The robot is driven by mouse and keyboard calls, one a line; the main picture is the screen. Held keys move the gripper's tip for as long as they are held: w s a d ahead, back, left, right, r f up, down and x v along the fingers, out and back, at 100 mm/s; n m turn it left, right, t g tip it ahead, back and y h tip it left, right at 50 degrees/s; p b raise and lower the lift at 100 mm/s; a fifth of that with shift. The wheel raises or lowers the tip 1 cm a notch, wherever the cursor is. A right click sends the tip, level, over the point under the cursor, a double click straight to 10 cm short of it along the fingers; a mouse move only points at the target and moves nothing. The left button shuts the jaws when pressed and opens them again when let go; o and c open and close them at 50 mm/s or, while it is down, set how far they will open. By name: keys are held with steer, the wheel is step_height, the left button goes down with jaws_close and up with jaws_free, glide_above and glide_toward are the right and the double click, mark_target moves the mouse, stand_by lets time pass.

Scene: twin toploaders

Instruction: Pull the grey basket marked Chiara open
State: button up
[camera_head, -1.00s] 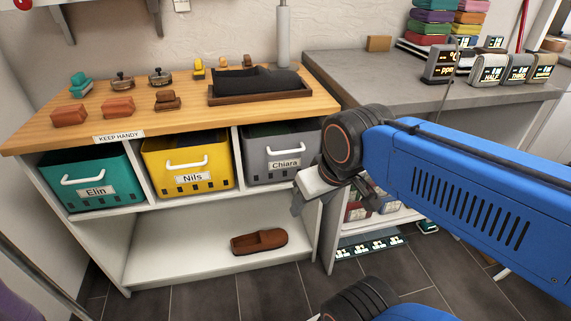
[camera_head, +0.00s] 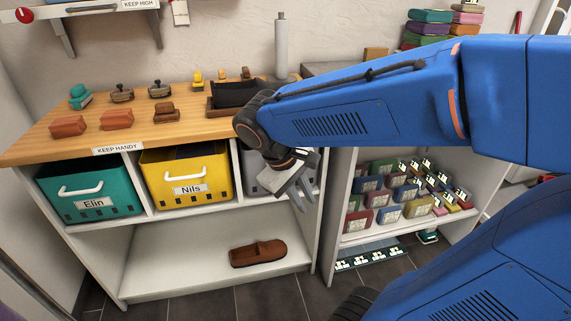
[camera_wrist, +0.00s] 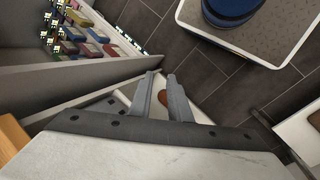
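The grey basket (camera_head: 250,172) stands in the right-hand opening under the wooden top. Only part of its left front shows in the head view. My wrist and gripper cover its Chiara label and handle. My gripper (camera_head: 304,200) is in front of the basket's right part, with its fingers pointing down and to the right. In the wrist view its two fingers (camera_wrist: 160,78) are apart with nothing between them, so it is open and empty. I cannot make out the basket or its handle in the wrist view.
A yellow Nils basket (camera_head: 188,158) and a teal Elin basket (camera_head: 108,192) fill the openings to the left. A brown shoe (camera_head: 258,254) lies on the lower shelf. Shelves of small coloured boxes (camera_head: 388,186) stand at the right. Dark floor tiles (camera_head: 205,300) lie in front.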

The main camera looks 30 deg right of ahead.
steer(key=w+a+r+n+t+h, duration=0.1)
steer(key=w+a+n+h, duration=0.1)
steer(key=w+a+h, duration=0.55)
steer(key=w+a+n+t+h, duration=0.1)
steer(key=w+a+n+h, duration=0.25)
steer(key=w, duration=0.65)
steer(key=shift+m, duration=0.45)
steer(key=x, duration=1.6)
steer(key=shift+s+d+f, duration=0.1)
steer(key=shift+s+d, duration=0.15)
steer(key=shift+s, duration=0.1)
jaws_close()
